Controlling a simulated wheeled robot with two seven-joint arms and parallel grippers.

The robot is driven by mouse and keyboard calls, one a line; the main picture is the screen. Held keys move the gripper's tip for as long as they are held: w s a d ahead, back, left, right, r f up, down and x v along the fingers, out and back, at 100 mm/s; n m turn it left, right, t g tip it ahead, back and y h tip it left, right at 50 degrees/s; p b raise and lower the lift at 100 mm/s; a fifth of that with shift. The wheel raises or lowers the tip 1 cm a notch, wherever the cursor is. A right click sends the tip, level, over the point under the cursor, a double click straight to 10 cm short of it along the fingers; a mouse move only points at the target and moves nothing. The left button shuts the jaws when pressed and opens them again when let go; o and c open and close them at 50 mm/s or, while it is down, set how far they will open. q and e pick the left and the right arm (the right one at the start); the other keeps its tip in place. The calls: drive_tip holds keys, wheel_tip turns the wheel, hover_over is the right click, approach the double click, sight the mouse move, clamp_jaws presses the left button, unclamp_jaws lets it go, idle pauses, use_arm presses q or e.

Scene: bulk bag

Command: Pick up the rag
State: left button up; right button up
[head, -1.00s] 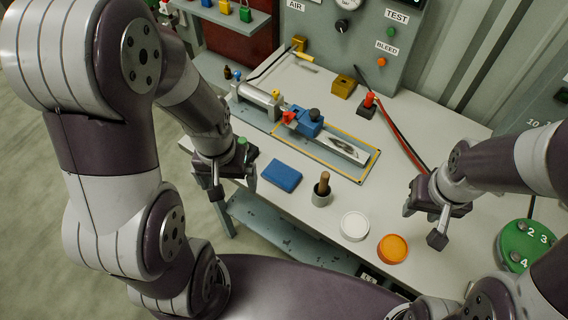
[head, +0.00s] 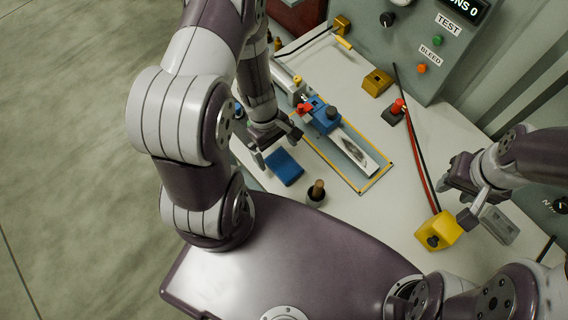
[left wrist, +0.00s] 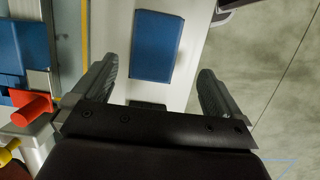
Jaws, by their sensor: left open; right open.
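The rag (head: 285,167) is a flat blue rectangle lying on the light worktop, near its front left edge. My left gripper (head: 278,148) is open just behind the rag in the head view. In the left wrist view the rag (left wrist: 157,46) lies ahead of the open fingers (left wrist: 157,70), roughly centred across the gap, with nothing held. I cannot tell how high the fingers are above it. My right gripper (head: 452,203) is open at the right, well away from the rag.
A dark cup with a wooden-handled tool (head: 316,194) stands right of the rag. Behind are a yellow-outlined tray (head: 365,186) and a blue clamp block (head: 325,119). A yellow block with a black knob (head: 438,231) sits by my right gripper. Worktop between tray and cup is clear.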

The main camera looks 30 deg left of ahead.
sight(284, 164)
use_arm(q)
drive_tip(key=x, duration=0.5)
drive_tip(key=shift+w+d+f, duration=0.3)
drive_tip(key=c, duration=1.1)
wheel_tip(284, 164, up, 10)
drive_tip(key=p, duration=0.1)
